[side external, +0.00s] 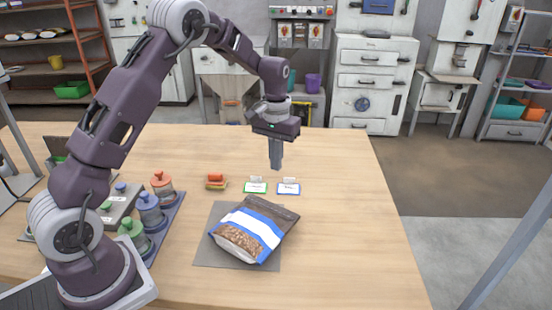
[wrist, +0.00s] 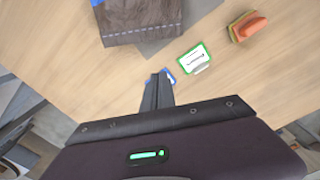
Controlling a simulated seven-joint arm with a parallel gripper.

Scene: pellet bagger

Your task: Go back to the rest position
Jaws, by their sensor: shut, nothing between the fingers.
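My gripper (side external: 276,155) is shut and empty. It hangs pointing down above the table, just behind the blue-edged card in the side view. In the wrist view its closed fingers (wrist: 158,92) partly hide the blue-edged card. A bag of brown pellets (side external: 250,230) with a blue and white band lies on a grey mat (side external: 215,221). The bag's dark end shows at the top of the wrist view (wrist: 140,20). The gripper is clear of the bag.
A green-edged card (side external: 255,187) and a blue-edged card (side external: 288,188) stand behind the bag. An orange-topped stacked item (side external: 216,181) is left of them. Several lidded jars (side external: 150,210) stand on a blue tray near my base. The table's right side is clear.

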